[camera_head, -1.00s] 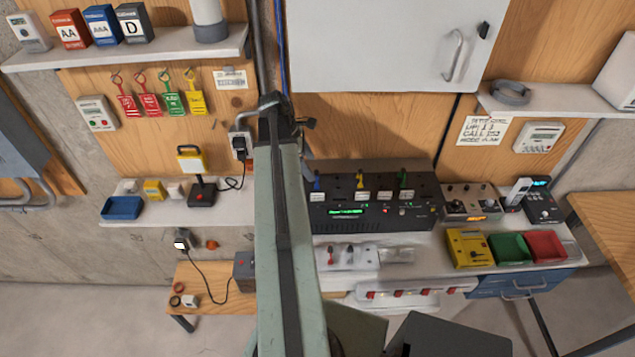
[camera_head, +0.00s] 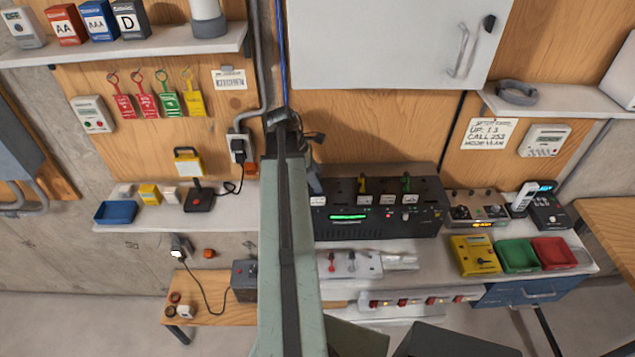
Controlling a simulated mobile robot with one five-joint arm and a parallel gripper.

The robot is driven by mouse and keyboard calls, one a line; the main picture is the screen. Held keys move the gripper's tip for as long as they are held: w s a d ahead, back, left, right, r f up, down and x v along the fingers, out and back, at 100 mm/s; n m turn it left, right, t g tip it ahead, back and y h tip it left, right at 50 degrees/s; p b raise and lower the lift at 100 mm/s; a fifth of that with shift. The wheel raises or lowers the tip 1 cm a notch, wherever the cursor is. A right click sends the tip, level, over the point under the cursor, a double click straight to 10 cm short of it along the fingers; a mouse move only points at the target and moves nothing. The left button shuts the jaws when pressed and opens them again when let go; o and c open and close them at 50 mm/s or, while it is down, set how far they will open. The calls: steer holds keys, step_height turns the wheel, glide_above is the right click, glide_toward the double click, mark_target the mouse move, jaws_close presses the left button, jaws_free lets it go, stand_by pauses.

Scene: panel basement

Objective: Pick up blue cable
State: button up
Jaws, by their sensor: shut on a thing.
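The blue cable (camera_head: 282,55) shows as a thin blue line running up the wall from the top of my arm to the upper edge of the view. My gripper (camera_head: 285,120) is at the far end of my green-grey arm, where the cable's visible lower end meets it. It is shut on the cable. The fingers are small and partly hidden, so the exact grip cannot be seen. Any part of the cable below is hidden behind my arm.
A white cabinet (camera_head: 385,45) hangs just right of the cable. A black panel unit (camera_head: 385,222) stands on the bench behind my arm. A black plug (camera_head: 238,148) sits in a wall outlet left of my gripper. A shelf (camera_head: 120,48) is at upper left.

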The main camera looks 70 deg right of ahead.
mark_target(316, 175)
steer(key=shift+r, duration=0.1)
step_height(316, 175, up, 3)
steer(key=p, duration=0.3)
steer(key=shift+r, duration=0.2)
steer(key=shift+w+a+r+p, duration=0.15)
steer(key=shift+a+r+p, duration=0.1)
steer(key=shift+p, duration=0.25)
steer(key=w+a, duration=1.2)
steer(key=shift+w+f+b, duration=0.3)
